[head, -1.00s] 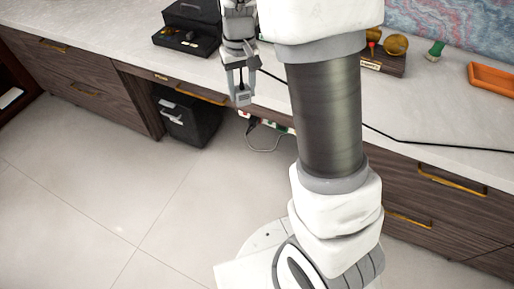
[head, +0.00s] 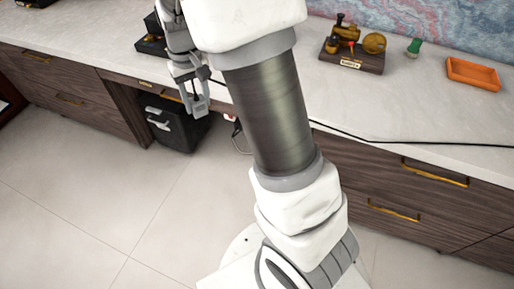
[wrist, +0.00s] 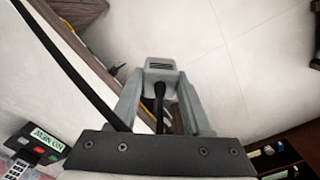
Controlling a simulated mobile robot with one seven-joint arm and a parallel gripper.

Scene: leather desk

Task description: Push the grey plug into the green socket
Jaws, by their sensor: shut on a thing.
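My gripper (head: 195,106) hangs just off the desk's front edge. In the wrist view its fingers (wrist: 161,78) close on a light grey block, the grey plug (wrist: 161,66), hard to tell from the similarly coloured fingers. A black cable (wrist: 159,92) runs from it toward the wrist camera. The green socket cannot be made out now; my arm covers part of the desk front. A small red and white patch (head: 231,117) shows under the desk edge beside my arm, right of my gripper, with a dark plug (head: 236,128) below it.
The black cable (head: 345,132) crosses the white desk top (head: 400,118). A black cabinet (head: 172,128) stands under the desk. The floor in front is clear.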

